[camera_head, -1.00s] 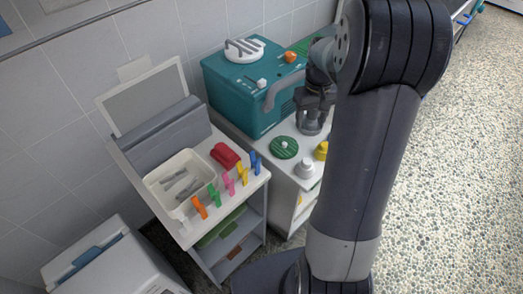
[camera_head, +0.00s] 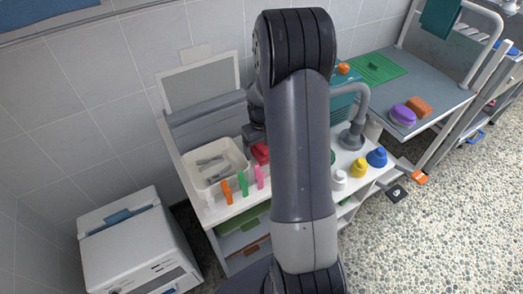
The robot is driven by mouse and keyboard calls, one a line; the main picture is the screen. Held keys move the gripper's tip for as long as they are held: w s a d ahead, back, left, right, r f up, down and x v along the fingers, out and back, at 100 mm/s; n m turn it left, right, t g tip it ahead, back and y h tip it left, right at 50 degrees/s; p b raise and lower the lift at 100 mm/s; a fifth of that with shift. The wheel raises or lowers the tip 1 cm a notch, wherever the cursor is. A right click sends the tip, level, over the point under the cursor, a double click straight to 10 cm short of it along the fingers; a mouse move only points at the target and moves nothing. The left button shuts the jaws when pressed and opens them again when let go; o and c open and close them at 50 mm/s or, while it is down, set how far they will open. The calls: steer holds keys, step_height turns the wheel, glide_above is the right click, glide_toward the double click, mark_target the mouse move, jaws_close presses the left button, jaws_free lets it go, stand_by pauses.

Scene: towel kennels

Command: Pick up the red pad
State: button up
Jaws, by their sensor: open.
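The red pad (camera_head: 261,153) lies on the white cart top (camera_head: 216,214), right of a cream tray. My arm hides its right side. My gripper (camera_head: 254,138) is open, at the left edge of my arm. In the picture it sits just above and behind the pad. Its fingertips are small and dark, and I cannot tell whether they touch the pad.
The cream tray (camera_head: 237,157) holds grey tools. Orange (camera_head: 227,191), green (camera_head: 243,183) and pink (camera_head: 259,177) clips stand along the cart's front edge. White (camera_head: 339,180), yellow (camera_head: 359,168) and blue (camera_head: 377,157) capped items stand right of my arm. A grey curved spout (camera_head: 357,110) rises there.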

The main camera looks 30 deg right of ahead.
mark_target(262, 144)
steer(key=c, duration=1.1)
steer(key=shift+r, duration=0.15)
step_height(262, 144, up, 10)
steer(key=shift+f+p, duration=0.1)
steer(key=shift+p, duration=0.2)
